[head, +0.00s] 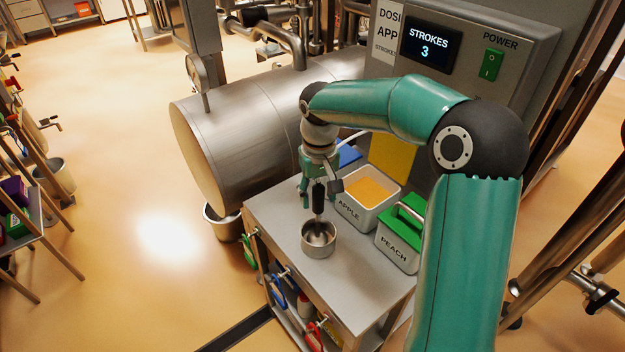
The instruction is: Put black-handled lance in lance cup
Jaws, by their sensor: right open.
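The black-handled lance (319,196) stands upright with its lower end inside the metal lance cup (319,250), which sits on the grey table top near its left edge. My right gripper (320,190) is directly above the cup, pointing down. Its fingers are open on either side of the black handle; whether either finger touches it I cannot tell. The top of the handle is hidden by the gripper. My left gripper is not in view.
An open APPLE bin (350,211) with orange powder and a PEACH bin (395,252) with a green lid stand right of the cup. A large steel drum (235,135) lies behind the table. A control box (470,60) reads STROKES 3. Coloured tools hang on the table's front.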

